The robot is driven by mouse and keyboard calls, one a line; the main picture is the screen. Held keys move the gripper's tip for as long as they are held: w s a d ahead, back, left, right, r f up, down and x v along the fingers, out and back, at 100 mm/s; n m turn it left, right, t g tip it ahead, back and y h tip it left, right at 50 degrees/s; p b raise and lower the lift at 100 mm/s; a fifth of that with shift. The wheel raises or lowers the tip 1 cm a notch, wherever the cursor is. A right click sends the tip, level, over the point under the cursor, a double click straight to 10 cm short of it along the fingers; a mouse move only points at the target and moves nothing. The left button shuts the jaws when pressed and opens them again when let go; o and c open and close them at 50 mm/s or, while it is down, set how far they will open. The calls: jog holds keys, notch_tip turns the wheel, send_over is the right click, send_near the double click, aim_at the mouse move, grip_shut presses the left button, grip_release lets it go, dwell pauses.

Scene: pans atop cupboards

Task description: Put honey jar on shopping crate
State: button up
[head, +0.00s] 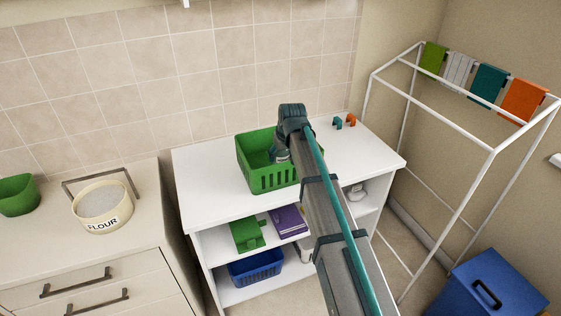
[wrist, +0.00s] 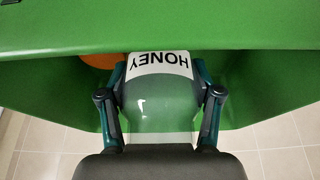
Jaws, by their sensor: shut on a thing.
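The shopping crate is a green slotted basket (head: 271,180) on top of a white shelf unit in the head view. My gripper (head: 281,157) reaches down into the crate's opening there. In the wrist view my gripper (wrist: 160,98) is shut on the honey jar (wrist: 160,66), with one finger on each side. The jar is pale, with a white HONEY label that reads upside down. Green crate walls (wrist: 270,85) surround the jar. The jar is hidden in the head view, and whether it touches the crate floor cannot be told.
An orange thing (wrist: 98,60) shows beside the jar. The white top (head: 205,185) is clear left of the crate; small teal and orange items (head: 345,122) lie behind right. A white drying rack (head: 475,165) stands right, a flour tub (head: 101,205) left.

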aim_at(281, 161)
jog(key=shift+f+p, duration=0.5)
jog(key=shift+f, duration=1.4)
jog(key=shift+f, duration=0.15)
jog(key=o, duration=1.4)
jog(key=shift+r, duration=0.25)
jog(key=b+v, duration=0.2)
jog(key=v, duration=1)
jog(key=shift+b, duration=0.3)
